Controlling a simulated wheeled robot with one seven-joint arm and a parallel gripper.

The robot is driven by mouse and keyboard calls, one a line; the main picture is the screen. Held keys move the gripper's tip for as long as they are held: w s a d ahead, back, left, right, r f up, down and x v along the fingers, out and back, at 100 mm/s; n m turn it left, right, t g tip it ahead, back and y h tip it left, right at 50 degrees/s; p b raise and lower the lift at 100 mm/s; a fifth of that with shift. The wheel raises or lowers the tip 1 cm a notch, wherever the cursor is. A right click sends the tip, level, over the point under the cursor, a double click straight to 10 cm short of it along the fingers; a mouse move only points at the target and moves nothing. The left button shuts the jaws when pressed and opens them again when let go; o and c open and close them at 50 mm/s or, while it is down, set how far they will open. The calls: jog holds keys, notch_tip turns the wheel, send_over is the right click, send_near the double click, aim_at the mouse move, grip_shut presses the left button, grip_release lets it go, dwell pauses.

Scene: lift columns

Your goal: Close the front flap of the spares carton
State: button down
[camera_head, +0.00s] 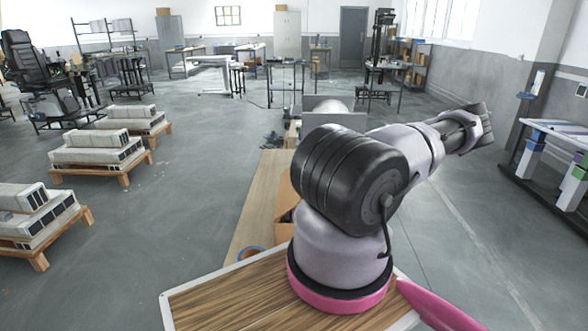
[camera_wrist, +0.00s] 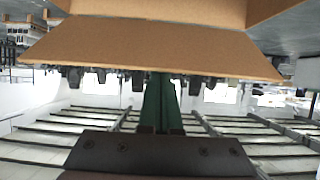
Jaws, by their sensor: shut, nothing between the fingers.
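The spares carton (camera_head: 285,200) is a brown cardboard box on the wooden bench, mostly hidden behind my arm in the head view. In the wrist view, which appears upside down, a wide cardboard flap (camera_wrist: 150,45) stretches across the upper part, with more of the carton (camera_wrist: 160,9) above it. This flap stands open at an angle to the carton. My gripper (camera_wrist: 160,82) has green fingers, shut together and empty. Their tips meet the flap's lower edge in the picture; I cannot tell whether they touch it. The head view does not show the fingers.
The wooden bench (camera_head: 256,205) runs away in front of me, with a blue-rimmed round item (camera_head: 250,254) near its close end. Pallets with pale blocks (camera_head: 98,150) stand on the left. A white-topped table (camera_head: 560,135) is at the right. The floor between is open.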

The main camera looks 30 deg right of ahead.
jog(key=shift+s+d+f, duration=0.4)
jog(key=shift+d+f, duration=0.25)
jog(key=shift+f, duration=0.7)
jog(key=shift+s+d+f, duration=0.45)
jog(key=shift+d+f, duration=0.15)
jog(key=shift+f, duration=0.75)
jog(key=shift+s+d+f, duration=0.4)
jog(key=shift+d+f, duration=0.25)
jog(key=shift+f, duration=0.7)
jog(key=shift+r, duration=0.15)
